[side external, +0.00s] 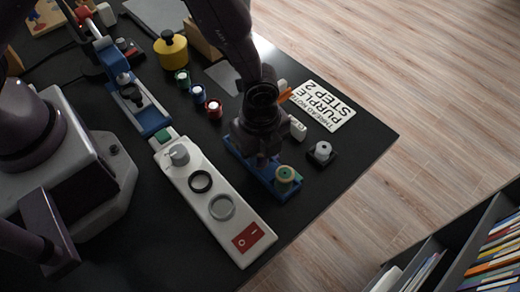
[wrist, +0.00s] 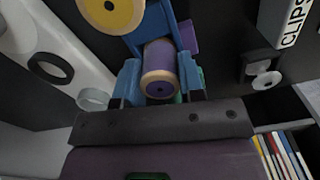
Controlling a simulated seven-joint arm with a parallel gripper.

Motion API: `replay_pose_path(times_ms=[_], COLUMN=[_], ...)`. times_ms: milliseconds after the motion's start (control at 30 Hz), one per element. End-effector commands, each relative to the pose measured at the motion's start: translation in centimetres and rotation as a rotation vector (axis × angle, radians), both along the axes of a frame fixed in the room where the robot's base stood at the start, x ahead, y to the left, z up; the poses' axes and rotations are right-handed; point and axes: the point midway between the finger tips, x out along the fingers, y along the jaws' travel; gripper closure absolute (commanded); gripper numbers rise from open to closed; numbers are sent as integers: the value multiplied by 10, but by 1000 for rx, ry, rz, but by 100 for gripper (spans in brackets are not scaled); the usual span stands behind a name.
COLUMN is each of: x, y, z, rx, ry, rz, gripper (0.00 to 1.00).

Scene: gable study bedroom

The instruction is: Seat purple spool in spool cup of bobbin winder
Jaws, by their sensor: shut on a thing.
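The purple spool (wrist: 160,68) sits between the two blue fingertips of my gripper (wrist: 161,85) in the wrist view, with its pale end toward the camera. My gripper (side external: 262,158) is shut on it over the blue spool rack (side external: 235,150) in the side view, where the arm hides the spool. I cannot tell whether the spool is clear of the rack. The white bobbin winder (side external: 188,172) lies just left of the rack.
A green spool (side external: 287,177) stands at the rack's near end. A small grey item on a dark base (side external: 322,152) and a printed note card (side external: 323,104) lie to the right. Several small spools and a yellow pot (side external: 170,50) stand behind. The table edge is close on the right.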

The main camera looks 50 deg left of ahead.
Motion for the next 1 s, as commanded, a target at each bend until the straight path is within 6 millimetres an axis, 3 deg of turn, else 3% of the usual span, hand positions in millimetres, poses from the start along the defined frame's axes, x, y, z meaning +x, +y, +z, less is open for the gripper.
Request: replay_pose_path(times_ms=[200, 500, 700, 1000], x=[-1, -48, -89, -118], y=[1, 31, 57, 71], z=[31, 92, 111, 123], rx=[-2, -2, -1, 1], ry=[-4, -5, -3, 0], rz=[2, 2, 1, -14], gripper=[87, 87, 87, 87])
